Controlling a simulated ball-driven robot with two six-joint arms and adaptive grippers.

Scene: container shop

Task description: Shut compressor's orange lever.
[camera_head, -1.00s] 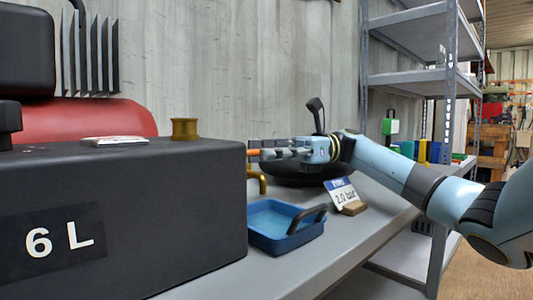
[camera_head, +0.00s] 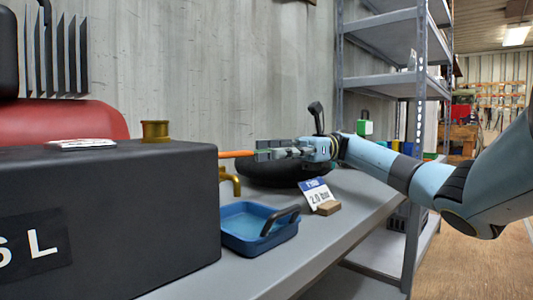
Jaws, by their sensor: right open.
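The orange lever (camera_head: 237,154) sticks out level to the right from behind the black box marked with an L (camera_head: 110,210). Below it is a brass tap (camera_head: 231,181), partly hidden by the box. The red tank (camera_head: 70,122) of the compressor stands behind the box. My right gripper (camera_head: 262,150) is open, its fingers pointing left at the lever's outer end. I cannot tell whether they touch it. My left gripper is not in view.
A blue tray with a dark handle (camera_head: 247,241) sits on the grey bench (camera_head: 340,232) below the gripper. A "2.0 bar" sign (camera_head: 316,192) and a black round pan-like object (camera_head: 275,174) are near my right arm. Metal shelves (camera_head: 400,80) stand behind at right.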

